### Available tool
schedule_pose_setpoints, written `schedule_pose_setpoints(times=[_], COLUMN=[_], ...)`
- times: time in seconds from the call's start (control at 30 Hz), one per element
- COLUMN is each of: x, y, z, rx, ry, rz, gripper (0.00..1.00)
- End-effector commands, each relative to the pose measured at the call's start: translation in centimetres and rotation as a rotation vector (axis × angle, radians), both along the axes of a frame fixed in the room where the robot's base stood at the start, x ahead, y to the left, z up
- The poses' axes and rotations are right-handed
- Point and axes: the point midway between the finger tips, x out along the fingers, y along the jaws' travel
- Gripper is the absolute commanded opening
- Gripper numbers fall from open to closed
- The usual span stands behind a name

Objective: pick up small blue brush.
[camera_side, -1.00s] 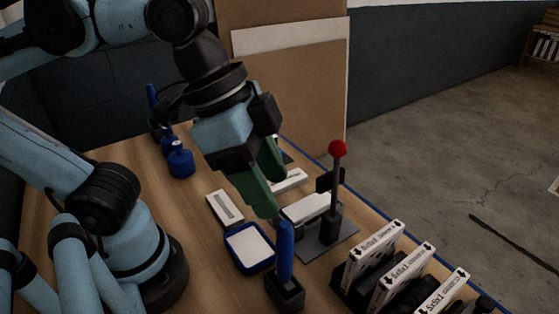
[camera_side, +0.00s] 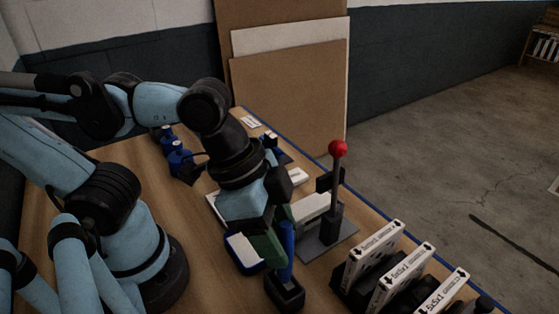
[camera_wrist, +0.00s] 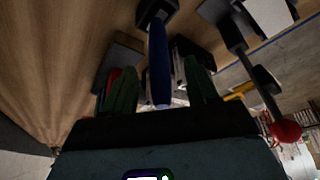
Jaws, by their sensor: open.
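The small blue brush (camera_side: 287,249) stands upright in a dark square holder (camera_side: 286,291) near the front of the table in the side view. My gripper (camera_side: 278,252) has green fingers and has come down right at the brush handle. In the wrist view the blue handle (camera_wrist: 158,68) lies between the two open green fingers (camera_wrist: 162,90), with a gap on each side. The fingers do not clearly touch it. The lower part of the brush is hidden in the holder.
A lever press with a red knob (camera_side: 338,149) stands just right of the brush. Boxed filters (camera_side: 374,255) stand in a dark rack further right. A blue tray with a white pad (camera_side: 243,249) lies left, partly hidden by my gripper. Bare wood lies at the left front.

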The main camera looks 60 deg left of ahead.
Motion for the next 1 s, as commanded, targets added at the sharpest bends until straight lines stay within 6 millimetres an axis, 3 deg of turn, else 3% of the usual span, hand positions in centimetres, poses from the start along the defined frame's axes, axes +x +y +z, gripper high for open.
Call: schedule_pose_setpoints(times=[0.3,0.7,1.0], x=[0.8,0.9,0.9], y=[-0.8,-0.9,-0.9], z=[-2.6,-3.2,-3.1], rx=[0.0,0.0,0.0], ry=[0.0,0.0,0.0], rz=[0.001,0.001,0.001], gripper=[0.58,0.58,0.13])
